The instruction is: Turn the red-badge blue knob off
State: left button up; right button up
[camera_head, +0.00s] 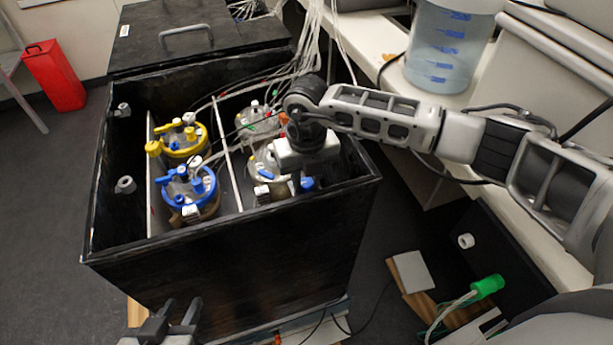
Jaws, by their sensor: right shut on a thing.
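The open black box (230,255) holds several vessels. My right gripper (300,180) reaches down into its front right part and is shut on a blue knob (307,183), only partly visible below the gripper. The front right vessel (263,165) beside it is clear, with more blue parts (266,174), and is partly hidden by my gripper and wrist. I cannot make out a red badge on it. My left gripper (178,312) is low in front of the box, empty, with its fingers apart.
A blue-lidded vessel (203,190) and a yellow-lidded vessel (185,140) stand in the left half, past a pale divider (230,165). Tubes and cables hang at the back. A bench with a water container (440,55) is at right.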

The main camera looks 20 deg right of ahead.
aim_at(306, 182)
jog(key=o, duration=1)
notch_tip(306, 182, up, 16)
jog(key=shift+b, duration=0.3)
